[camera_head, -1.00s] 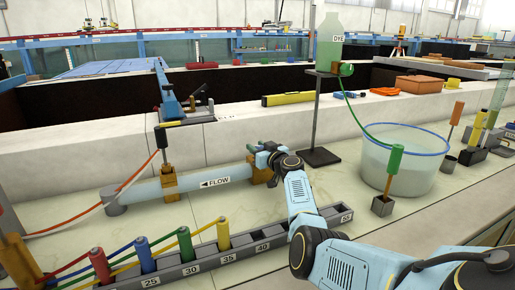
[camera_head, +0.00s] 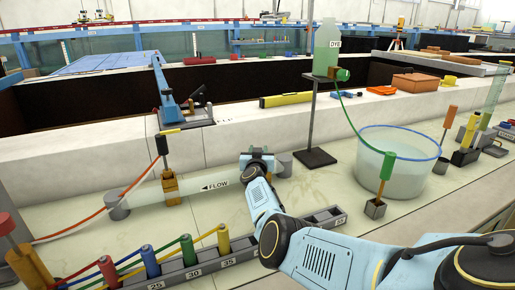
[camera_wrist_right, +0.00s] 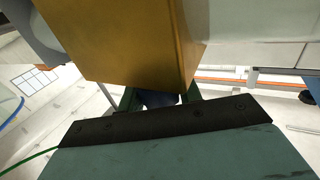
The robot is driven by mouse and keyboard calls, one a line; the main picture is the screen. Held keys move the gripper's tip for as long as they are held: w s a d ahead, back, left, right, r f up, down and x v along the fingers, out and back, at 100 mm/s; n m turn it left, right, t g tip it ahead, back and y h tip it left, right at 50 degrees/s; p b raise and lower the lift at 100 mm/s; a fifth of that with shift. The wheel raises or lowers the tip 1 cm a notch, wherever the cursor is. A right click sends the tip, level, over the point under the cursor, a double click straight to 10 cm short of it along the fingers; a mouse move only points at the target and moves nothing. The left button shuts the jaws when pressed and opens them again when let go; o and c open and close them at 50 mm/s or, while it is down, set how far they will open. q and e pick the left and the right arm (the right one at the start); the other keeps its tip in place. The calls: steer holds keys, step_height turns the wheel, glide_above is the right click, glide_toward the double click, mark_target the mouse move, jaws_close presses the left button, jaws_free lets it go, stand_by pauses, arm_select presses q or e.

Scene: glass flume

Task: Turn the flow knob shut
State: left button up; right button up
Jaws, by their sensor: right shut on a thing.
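The clear horizontal pipe marked FLOW (camera_head: 222,186) lies along the near counter, its arrow pointing left. My right gripper (camera_head: 258,160) is at the pipe's right end, beside a grey end cap. It covers the valve there, so the flow knob is hidden in the head view. In the right wrist view a large brass block (camera_wrist_right: 125,40) fills the upper middle. Below it, my right gripper (camera_wrist_right: 158,100) is shut on a small dark blue part, mostly hidden, which I take to be the flow knob. How far it is turned cannot be seen. My left gripper is out of view.
A brass block (camera_head: 169,183) with a dark upright handle stands at the pipe's left. A rack (camera_head: 205,262) of coloured handles lies in front, under my right arm. A stand with a green dye bottle (camera_head: 327,48) and a clear bucket (camera_head: 385,175) are to the right.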

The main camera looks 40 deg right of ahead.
steer(key=shift+m+g+h, duration=0.4)
steer(key=shift+g, duration=0.1)
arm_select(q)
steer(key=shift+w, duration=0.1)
arm_select(e)
steer(key=shift+f, duration=0.1)
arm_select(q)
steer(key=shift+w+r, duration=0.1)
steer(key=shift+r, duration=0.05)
arm_select(e)
steer(key=shift+s+m+g+h, duration=0.1)
steer(key=shift+m+g+h, duration=0.3)
steer(key=shift+g, duration=0.1)
steer(key=o, duration=1)
steer(key=shift+d, duration=0.1)
